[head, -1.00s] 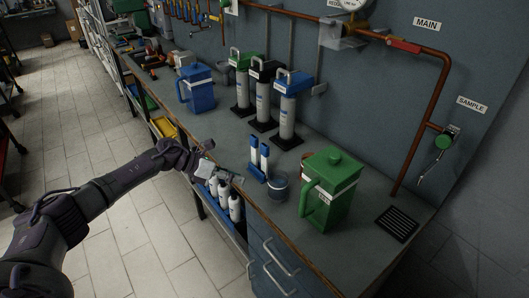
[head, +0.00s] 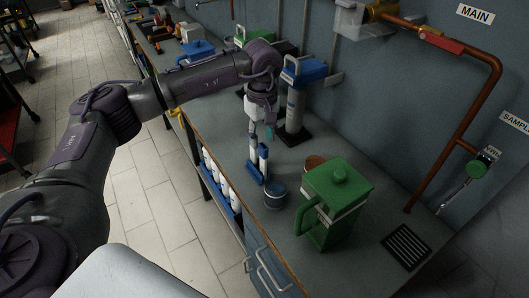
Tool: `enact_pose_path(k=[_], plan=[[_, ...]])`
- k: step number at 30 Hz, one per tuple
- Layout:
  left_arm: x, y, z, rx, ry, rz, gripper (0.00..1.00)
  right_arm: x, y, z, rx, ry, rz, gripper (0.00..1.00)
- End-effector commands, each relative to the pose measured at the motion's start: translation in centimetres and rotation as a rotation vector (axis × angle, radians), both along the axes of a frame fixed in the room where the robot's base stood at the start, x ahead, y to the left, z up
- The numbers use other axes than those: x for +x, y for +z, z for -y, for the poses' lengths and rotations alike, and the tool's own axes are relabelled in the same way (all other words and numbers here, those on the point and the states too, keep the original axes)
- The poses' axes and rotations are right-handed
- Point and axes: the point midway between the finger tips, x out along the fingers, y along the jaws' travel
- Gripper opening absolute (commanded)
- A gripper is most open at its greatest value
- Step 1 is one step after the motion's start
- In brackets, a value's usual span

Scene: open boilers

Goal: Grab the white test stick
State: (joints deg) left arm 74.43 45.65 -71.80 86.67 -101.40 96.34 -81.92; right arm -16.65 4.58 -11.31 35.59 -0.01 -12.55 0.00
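My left gripper (head: 262,134) points down over the bench, close above the upper ends of the sticks. Its fingers look apart with nothing between them. Whether a finger touches a stick is too small to tell. My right gripper is not in view.
A blue-topped cylinder (head: 296,108) stands behind my gripper. White bottles (head: 222,185) sit on a lower shelf. A dark drain grate (head: 406,247) lies at the right.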

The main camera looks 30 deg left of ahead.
Motion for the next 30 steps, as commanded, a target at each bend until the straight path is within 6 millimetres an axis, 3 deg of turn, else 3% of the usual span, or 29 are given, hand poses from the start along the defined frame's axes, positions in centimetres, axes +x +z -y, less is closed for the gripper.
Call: enact_pose_path(k=[3, 6, 11, 15, 17, 22, 30], plan=[[0.0, -2.0, 0.1, -0.001, 0.0, -0.003, 0.4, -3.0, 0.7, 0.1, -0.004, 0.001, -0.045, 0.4], [0.0, -3.3, 0.1, -0.003, 0.001, -0.002, 0.4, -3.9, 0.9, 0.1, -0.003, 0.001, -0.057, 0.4], [0.0, -4.2, 0.1, -0.002, 0.002, 0.0, 0.4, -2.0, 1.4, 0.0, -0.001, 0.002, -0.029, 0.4], [-0.2, -5.9, 0.1, -0.002, 0.001, -0.005, 0.4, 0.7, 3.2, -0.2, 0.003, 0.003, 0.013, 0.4], [-0.3, -6.8, 0.2, -0.003, 0.001, -0.005, 0.4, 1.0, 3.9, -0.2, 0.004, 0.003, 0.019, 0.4], [-0.2, -8.9, 0.1, -0.003, 0.003, -0.001, 0.4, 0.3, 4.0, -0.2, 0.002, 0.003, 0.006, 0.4], [-0.1, -9.3, 0.1, -0.003, 0.003, 0.001, 0.36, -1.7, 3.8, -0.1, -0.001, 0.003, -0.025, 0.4]])
